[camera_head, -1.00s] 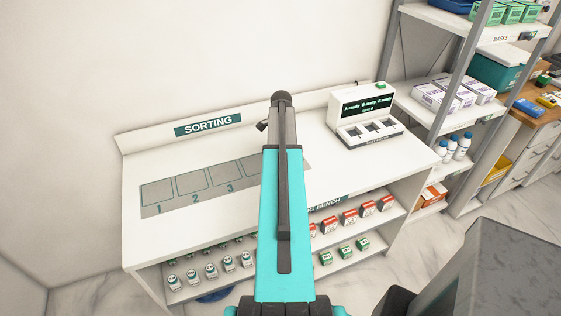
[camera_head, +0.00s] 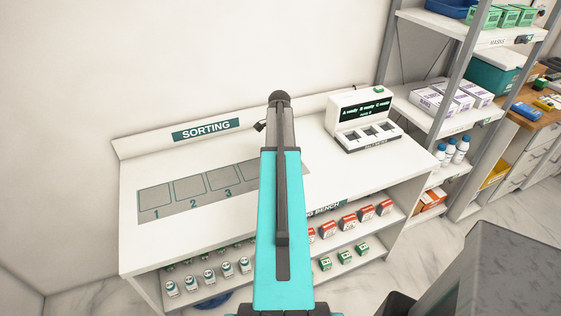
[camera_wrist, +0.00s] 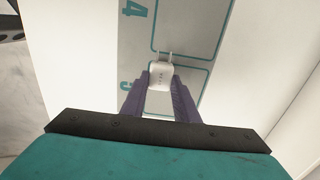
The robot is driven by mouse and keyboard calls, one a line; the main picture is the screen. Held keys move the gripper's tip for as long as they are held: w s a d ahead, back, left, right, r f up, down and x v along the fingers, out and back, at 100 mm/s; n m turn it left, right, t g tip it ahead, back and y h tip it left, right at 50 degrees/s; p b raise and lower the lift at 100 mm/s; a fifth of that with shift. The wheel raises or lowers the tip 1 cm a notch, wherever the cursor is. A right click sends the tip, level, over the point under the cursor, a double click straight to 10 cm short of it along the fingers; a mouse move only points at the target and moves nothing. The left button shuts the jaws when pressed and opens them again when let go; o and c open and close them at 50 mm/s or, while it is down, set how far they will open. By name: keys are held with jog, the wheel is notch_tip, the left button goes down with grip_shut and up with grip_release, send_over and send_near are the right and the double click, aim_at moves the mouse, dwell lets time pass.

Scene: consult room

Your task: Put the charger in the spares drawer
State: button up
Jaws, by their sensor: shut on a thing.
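A small white charger (camera_wrist: 160,76) with two prongs shows in the wrist view. My gripper (camera_wrist: 160,88) is shut on it, one purple finger on each side. The charger is over the grey numbered strip of the sorting bench; I cannot tell how far above it. In the head view my arm hides the gripper and the charger. No drawer labelled as the spares drawer can be read. Grey drawers (camera_head: 507,181) stand under a wooden-topped counter at the far right.
The sorting bench (camera_head: 340,180) has a numbered strip (camera_head: 185,196) and a white battery-tester-like unit (camera_head: 363,122) on top. Marble floor (camera_head: 420,240) is open in front.

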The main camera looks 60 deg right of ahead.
jog(key=shift+r+b, duration=0.3)
jog(key=shift+r, duration=0.35)
jog(key=shift+s+a+r, duration=0.1)
jog(key=shift+s+r, duration=0.05)
jog(key=shift+r, duration=0.1)
jog(key=s+a+b, duration=0.1)
jog(key=s+a, duration=0.1)
jog(key=s, duration=0.1)
jog(key=s+a+b, duration=0.2)
jog(key=s+a, duration=0.1)
jog(key=s, duration=0.1)
jog(key=s+a+r+b, duration=0.1)
jog(key=s+a, duration=0.2)
jog(key=s, duration=0.1)
jog(key=shift+r, duration=0.1)
jog(key=shift+s+a+r+b, duration=0.1)
jog(key=shift+s+a+b, duration=0.15)
jog(key=shift+s, duration=0.2)
jog(key=shift+s+a+r+b, duration=0.1)
jog(key=shift+s+a, duration=0.25)
jog(key=shift+s, duration=0.1)
jog(key=shift+r, duration=0.1)
